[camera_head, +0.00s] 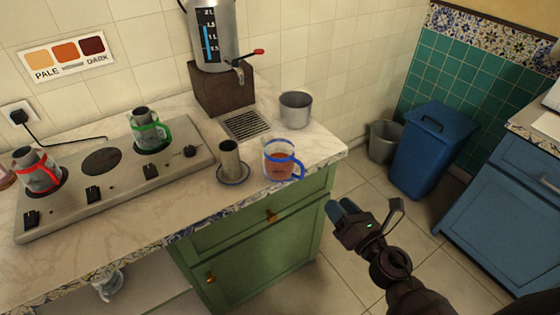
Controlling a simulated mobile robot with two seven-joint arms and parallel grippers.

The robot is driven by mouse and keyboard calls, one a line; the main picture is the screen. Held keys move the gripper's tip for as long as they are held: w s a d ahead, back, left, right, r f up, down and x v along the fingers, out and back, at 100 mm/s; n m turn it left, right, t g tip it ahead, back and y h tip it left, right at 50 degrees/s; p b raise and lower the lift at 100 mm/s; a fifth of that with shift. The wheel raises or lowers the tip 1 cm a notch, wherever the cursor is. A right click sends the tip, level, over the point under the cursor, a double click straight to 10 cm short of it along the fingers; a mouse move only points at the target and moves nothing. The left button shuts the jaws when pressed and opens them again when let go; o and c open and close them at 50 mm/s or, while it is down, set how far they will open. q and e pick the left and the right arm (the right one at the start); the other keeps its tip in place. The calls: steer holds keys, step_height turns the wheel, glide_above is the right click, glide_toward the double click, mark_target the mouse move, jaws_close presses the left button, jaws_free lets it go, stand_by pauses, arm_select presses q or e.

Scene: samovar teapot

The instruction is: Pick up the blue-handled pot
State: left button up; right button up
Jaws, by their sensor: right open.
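The blue-handled pot (280,166) is a clear glass pot with blue bands, a blue handle on its right side and reddish-brown liquid inside. It stands upright near the front right corner of the marble counter. My right gripper (343,208) is open and empty. In the picture it is to the lower right of the pot, in front of the counter's right end and clear of the pot. My left gripper is not in view.
A cup (229,158) on a blue-rimmed saucer stands left of the pot. A grey metal pot (295,108), a samovar (212,40) and a drain grate (247,125) are behind. The stove (110,185) holds green-handled (148,135) and red-handled (38,172) pots. A blue bin (430,150) stands right.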

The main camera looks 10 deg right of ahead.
mark_target(303, 175)
steer(key=w+a+n, duration=0.1)
steer(key=w+n, duration=0.1)
steer(key=w+a+n+y, duration=0.1)
steer(key=w+n, duration=0.1)
steer(key=w+a+n+g+p, duration=0.1)
steer(key=w+a+n, duration=0.1)
steer(key=w, duration=0.1)
steer(key=shift+r+n+y, duration=0.3)
steer(key=shift+r+n, duration=0.1)
steer(key=x, duration=0.4)
steer(key=shift+w+a, duration=0.1)
steer(key=shift+w, duration=0.15)
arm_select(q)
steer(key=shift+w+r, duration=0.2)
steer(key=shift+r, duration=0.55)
arm_select(e)
steer(key=shift+w, duration=0.2)
steer(key=c, duration=0.7)
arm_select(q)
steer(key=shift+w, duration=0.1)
arm_select(e)
jaws_close()
